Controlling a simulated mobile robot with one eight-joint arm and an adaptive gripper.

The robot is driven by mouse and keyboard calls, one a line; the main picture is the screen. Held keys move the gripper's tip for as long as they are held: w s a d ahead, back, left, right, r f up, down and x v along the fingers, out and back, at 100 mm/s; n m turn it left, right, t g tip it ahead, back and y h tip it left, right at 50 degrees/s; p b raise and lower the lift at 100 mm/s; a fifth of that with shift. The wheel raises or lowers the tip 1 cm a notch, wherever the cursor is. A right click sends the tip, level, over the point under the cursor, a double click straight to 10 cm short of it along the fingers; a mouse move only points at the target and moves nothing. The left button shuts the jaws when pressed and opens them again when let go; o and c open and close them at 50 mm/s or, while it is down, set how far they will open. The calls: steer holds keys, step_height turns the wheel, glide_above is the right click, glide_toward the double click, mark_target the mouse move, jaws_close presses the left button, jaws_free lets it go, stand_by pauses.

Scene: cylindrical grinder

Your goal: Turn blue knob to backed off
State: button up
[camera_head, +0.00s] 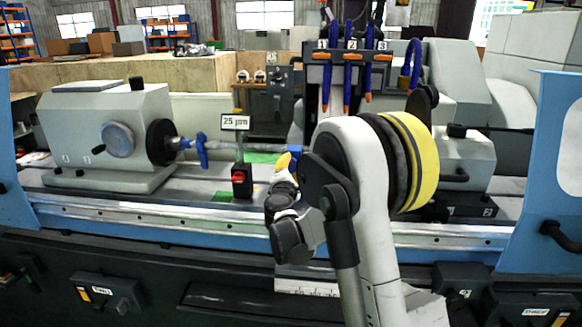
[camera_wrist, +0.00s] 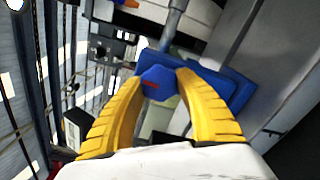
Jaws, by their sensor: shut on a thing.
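In the wrist view the blue knob (camera_wrist: 157,86), with a small red mark on its face, sits between the yellow fingers of my gripper (camera_wrist: 161,80). The fingers are closed in on it from both sides. A larger blue plate (camera_wrist: 228,88) lies behind it, with a grey rod above. In the head view my gripper (camera_head: 286,162) shows yellow fingers at the middle of the machine, beside the workpiece line. My arm covers most of that spot, so the knob's turned position cannot be read there.
A sign reading 25 µm (camera_head: 236,122) stands left of my gripper, above a black box with a red knob (camera_head: 240,183). A blue clamp (camera_head: 202,150) sits on the shaft near the grey headstock (camera_head: 105,130). Blue hoses (camera_head: 348,65) numbered 1 to 3 hang above.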

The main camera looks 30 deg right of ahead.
steer(key=shift+n, duration=0.6)
steer(key=o, duration=1.2)
steer(key=v, duration=1.2)
